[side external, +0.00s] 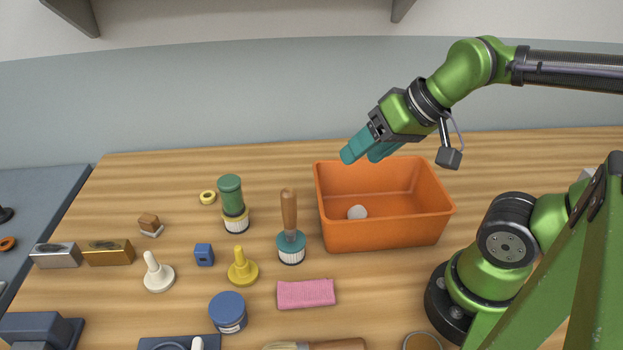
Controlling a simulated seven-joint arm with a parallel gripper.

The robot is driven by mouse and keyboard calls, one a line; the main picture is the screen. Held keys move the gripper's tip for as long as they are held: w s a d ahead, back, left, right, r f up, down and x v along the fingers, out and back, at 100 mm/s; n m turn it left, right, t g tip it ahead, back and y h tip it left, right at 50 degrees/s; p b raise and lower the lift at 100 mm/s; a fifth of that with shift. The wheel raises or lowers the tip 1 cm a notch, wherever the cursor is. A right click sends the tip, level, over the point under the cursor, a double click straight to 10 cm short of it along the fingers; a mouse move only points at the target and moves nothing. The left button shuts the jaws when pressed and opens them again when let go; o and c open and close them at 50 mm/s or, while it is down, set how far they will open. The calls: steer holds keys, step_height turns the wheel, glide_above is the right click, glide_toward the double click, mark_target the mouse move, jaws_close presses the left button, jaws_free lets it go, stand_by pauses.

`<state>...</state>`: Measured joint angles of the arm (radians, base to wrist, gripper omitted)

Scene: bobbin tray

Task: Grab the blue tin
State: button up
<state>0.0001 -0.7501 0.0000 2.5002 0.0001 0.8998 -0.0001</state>
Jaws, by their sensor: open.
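The blue tin (228,313) is a short round tin with a blue lid and a pale band low on its side. It stands upright on the wooden table near the front, left of the pink sponge. My gripper (362,152) has teal fingers and is open and empty. It is high above the table by the back left of the orange bin, well up and to the right of the tin. The tin is in full view.
The orange bin (386,235) holds a small white object (357,212). A brush with a wooden handle (290,230), a yellow peg (242,268), a small blue block (204,254) and a pink sponge (306,294) surround the tin. A dark blue tray (160,343) lies at the front edge.

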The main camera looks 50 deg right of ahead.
steer(key=o, duration=0.7)
steer(key=m+g+h, duration=0.3)
steer(key=g, duration=0.3)
glide_above(226, 306)
steer(key=s, duration=0.2)
step_height(226, 306, down, 7)
steer(key=f, duration=0.7)
steer(key=w+f, duration=0.1)
steer(key=f, duration=0.3)
steer(key=shift+w+d, duration=0.1)
steer(key=shift+w+f, duration=0.2)
steer(key=shift+f, duration=1.1)
steer(key=shift+w+f, duration=0.15)
steer(key=shift+f, duration=1.1)
